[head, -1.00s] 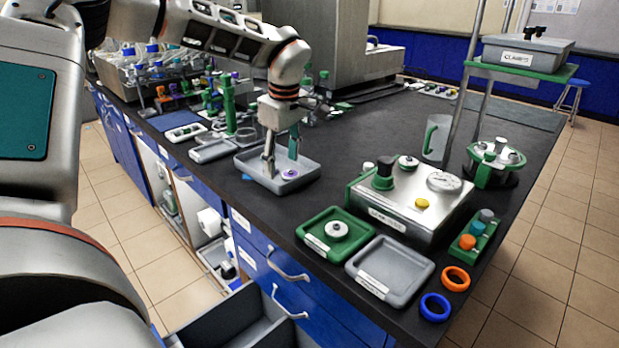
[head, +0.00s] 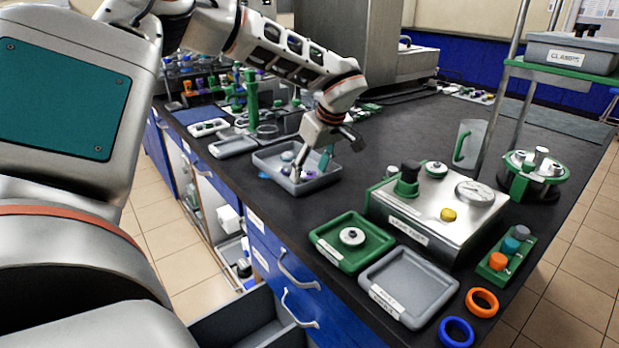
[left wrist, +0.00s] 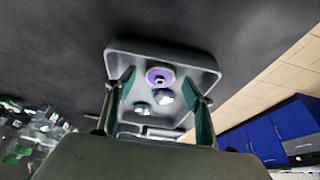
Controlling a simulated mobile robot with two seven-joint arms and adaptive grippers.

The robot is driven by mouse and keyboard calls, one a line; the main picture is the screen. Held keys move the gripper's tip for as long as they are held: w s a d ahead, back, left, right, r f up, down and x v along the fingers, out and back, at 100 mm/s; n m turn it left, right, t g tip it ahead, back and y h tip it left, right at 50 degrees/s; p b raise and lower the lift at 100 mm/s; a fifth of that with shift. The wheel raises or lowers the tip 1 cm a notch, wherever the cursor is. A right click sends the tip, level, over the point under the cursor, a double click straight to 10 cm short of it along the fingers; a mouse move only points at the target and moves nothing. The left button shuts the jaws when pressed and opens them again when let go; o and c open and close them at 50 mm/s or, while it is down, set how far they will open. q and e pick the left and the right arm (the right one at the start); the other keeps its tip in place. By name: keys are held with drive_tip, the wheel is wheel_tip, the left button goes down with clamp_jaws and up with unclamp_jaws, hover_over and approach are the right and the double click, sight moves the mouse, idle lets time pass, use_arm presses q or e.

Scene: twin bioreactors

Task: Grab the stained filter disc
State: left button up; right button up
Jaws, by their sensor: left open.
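The stained filter disc, pale with a purple centre, lies in a grey tray (head: 335,179). The disc (left wrist: 160,77) shows clearly in the left wrist view, near the tray's far wall. In the head view it is small and partly hidden by the fingers. My left gripper (left wrist: 158,84) is open and tilted over the tray, with a finger on either side of the disc in the wrist view. I cannot tell whether the fingers touch it. Two shiny round pieces (left wrist: 163,97) lie beside the disc, nearer the wrist camera. My right gripper is not in view.
A green tray (head: 317,240) holding a white disc and an empty grey tray (head: 408,284) stand at the front. A steel device (head: 435,218) with knobs stands behind them. Bottles and green racks crowd the left back. Bench is clear behind the tray.

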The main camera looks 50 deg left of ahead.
use_arm(q)
drive_tip(key=c, duration=0.9)
